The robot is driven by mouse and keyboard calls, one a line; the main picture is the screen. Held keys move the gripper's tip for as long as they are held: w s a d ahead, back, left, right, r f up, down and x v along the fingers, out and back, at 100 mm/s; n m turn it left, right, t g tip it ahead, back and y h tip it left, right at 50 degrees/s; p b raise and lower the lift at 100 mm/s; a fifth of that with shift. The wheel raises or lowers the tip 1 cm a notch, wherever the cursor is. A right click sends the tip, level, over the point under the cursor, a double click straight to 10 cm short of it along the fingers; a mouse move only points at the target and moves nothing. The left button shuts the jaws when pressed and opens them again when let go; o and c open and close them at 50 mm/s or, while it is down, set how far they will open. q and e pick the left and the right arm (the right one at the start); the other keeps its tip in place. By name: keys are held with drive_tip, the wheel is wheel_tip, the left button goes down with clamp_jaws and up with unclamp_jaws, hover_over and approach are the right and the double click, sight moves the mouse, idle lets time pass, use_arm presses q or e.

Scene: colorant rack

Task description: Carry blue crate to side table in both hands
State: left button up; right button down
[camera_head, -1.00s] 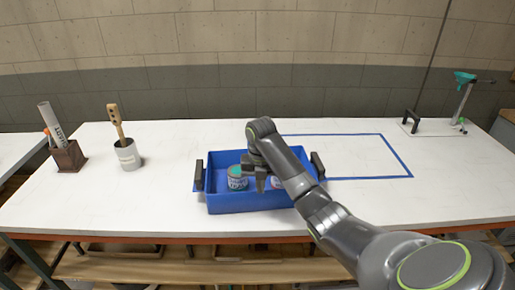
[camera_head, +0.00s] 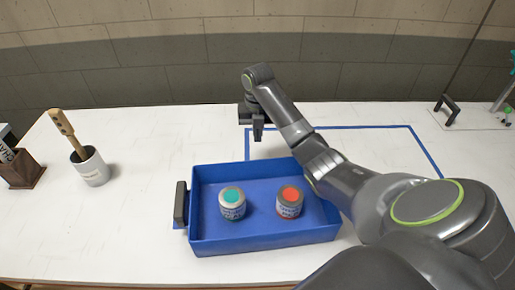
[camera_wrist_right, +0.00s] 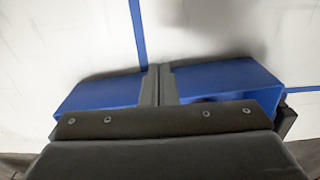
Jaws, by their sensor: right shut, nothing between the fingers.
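The blue crate (camera_head: 265,240) sits near the front edge of the white table and holds a teal-topped can (camera_head: 232,205) and a red-topped can (camera_head: 289,203). Its dark left handle (camera_head: 181,204) shows; its right side is partly hidden behind my right arm. My right gripper (camera_head: 258,137) is shut and empty, pointing down beyond the crate's back wall, apart from the handles. The right wrist view shows the shut fingers (camera_wrist_right: 160,84) with blue crate parts (camera_wrist_right: 225,78) on either side. My left gripper is out of view, and I cannot make out a side table.
A blue tape outline (camera_head: 410,150) marks the white table (camera_head: 120,235) behind and right of the crate. A white cup (camera_head: 90,167) with a wooden-handled tool and a brown holder (camera_head: 20,172) stand at left. A black handle (camera_head: 445,108) stands at back right.

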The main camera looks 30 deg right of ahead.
sight(258, 166)
drive_tip(key=f, duration=0.8)
drive_tip(key=shift+s+a+f, duration=0.2)
drive_tip(key=shift+s+f, duration=0.05)
drive_tip(key=shift+s, duration=0.05)
drive_tip(key=shift+f+p, duration=0.45)
drive_tip(key=shift+f, duration=0.25)
drive_tip(key=shift+s+a+r+p, duration=0.15)
drive_tip(key=shift+s+a+p, duration=0.2)
drive_tip(key=shift+s+p, duration=0.15)
drive_tip(key=shift+s+a+r+p, duration=0.1)
drive_tip(key=shift+s+a+p, duration=0.25)
drive_tip(key=shift+s, duration=0.15)
drive_tip(key=shift+s+a+p, duration=0.25)
drive_tip(key=shift+s+p, duration=0.05)
drive_tip(key=shift+s, duration=0.3)
drive_tip(key=shift+f, duration=0.1)
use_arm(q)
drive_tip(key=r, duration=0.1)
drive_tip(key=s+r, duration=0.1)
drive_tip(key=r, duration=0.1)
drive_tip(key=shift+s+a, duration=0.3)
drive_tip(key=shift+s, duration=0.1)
use_arm(e)
drive_tip(key=shift+a, duration=0.15)
